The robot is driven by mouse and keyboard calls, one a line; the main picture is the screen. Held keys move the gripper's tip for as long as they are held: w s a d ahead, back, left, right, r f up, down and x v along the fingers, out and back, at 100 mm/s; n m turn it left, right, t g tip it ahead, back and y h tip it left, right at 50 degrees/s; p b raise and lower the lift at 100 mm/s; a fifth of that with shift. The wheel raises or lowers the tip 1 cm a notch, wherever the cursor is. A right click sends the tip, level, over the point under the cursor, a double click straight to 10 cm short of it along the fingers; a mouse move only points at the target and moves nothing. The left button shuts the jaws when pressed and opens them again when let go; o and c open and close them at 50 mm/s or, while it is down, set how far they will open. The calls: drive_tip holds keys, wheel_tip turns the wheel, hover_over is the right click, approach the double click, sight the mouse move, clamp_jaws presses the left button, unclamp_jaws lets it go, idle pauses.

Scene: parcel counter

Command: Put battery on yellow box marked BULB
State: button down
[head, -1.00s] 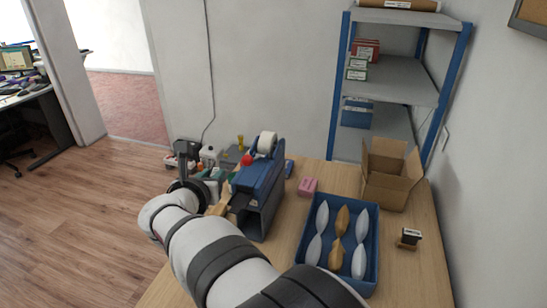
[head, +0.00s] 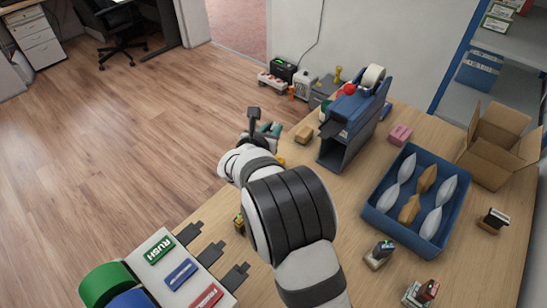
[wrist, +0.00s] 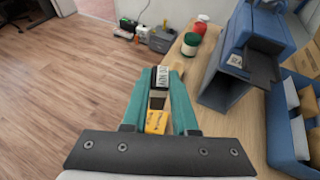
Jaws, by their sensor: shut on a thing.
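My gripper (wrist: 160,88) has teal fingers, shut on a black, brown and orange-yellow piece with print, which looks like the battery (wrist: 156,121). In the head view, my gripper (head: 268,129) is over the table's left edge, left of the blue tape dispenser, and its held piece is hard to make out. A small yellow thing (head: 281,161) shows beside my wrist, mostly hidden. I cannot read BULB on anything, so I cannot tell which thing is the yellow box.
The tape dispenser (head: 345,128) stands close to the right of my gripper. A blue tray (head: 374,213) of sachets, an open carton (head: 492,151) and a pink block (head: 400,134) are further right. Floor lies beyond the left edge.

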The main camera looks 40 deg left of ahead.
wheel_tip(320, 180, down, 8)
drive_tip(key=shift+r, duration=0.1)
drive_tip(key=c, duration=0.7)
unclamp_jaws()
drive_tip(key=shift+f, duration=0.2)
